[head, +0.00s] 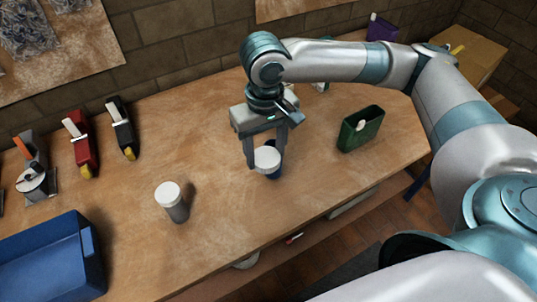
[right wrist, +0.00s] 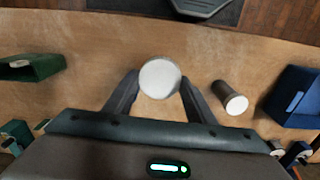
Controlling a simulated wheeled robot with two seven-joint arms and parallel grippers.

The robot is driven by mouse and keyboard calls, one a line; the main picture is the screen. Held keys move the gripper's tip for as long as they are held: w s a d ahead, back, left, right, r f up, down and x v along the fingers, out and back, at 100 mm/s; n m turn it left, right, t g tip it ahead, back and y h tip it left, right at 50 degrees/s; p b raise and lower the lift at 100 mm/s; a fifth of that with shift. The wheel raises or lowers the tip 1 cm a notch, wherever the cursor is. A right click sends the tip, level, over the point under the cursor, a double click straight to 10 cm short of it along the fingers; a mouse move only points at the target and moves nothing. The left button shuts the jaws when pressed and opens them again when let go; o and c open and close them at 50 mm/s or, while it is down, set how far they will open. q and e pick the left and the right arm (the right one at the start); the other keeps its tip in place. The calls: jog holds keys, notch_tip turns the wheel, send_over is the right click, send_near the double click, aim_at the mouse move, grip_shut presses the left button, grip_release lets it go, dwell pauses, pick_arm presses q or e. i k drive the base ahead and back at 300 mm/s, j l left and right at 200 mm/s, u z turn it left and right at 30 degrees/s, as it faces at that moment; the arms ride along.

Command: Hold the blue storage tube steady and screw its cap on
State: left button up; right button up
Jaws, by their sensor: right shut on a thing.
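The blue storage tube (head: 275,174) stands on the workbench, mostly hidden behind the white cap and my right gripper. My right gripper (head: 266,160) points down and is shut on the white cap (head: 266,158), with a finger on either side. In the right wrist view the round cap (right wrist: 160,78) lies between the fingertips and hides the tube. In the head view the cap overlaps the tube's top. I cannot tell whether it is seated or held just above. My left gripper is not in view.
A grey tube with a white lid (head: 176,207) stands to the left. A blue bin (head: 88,255) is at the front left and a green bin (head: 362,130) to the right. Tape dispensers (head: 82,143) stand along the back wall. The bench between the grey and blue tubes is clear.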

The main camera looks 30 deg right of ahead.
aim_at(271, 143)
jog(key=k+j+z, duration=0.2)
jog(key=z, duration=0.15)
jog(key=k+j+z, duration=0.2)
jog(key=z, duration=0.15)
jog(key=k+j+z, duration=0.2)
jog(key=z, duration=0.15)
